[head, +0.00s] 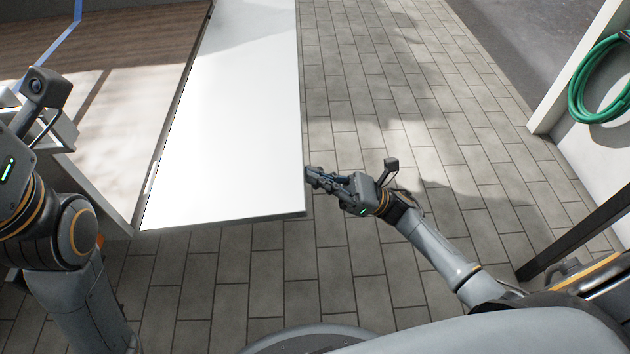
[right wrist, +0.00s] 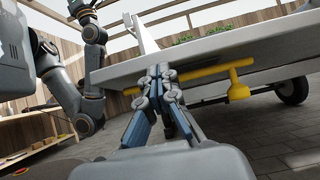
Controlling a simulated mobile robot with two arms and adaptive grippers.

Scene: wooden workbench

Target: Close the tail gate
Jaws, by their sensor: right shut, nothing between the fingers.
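The tail gate (head: 235,120) is a white panel lying lowered, roughly level, beside the wooden-floored trailer bed (head: 120,110) in the head view. In the right wrist view its edge (right wrist: 250,47) crosses the picture, with a yellow bar and knob (right wrist: 238,88) below it. My right gripper (head: 312,176) is shut and empty, close to the panel's right edge near its front corner. In the right wrist view its fingertips (right wrist: 160,72) overlap the panel's edge; I cannot tell whether they touch. My left arm (head: 70,235) is at the left; its fingers are not clearly visible.
Paved ground (head: 400,110) lies clear to the right of the panel. A green hose (head: 590,85) hangs on a white wall at the far right. A wheel (right wrist: 292,90) shows under the trailer, and a wooden fence (right wrist: 200,18) stands behind.

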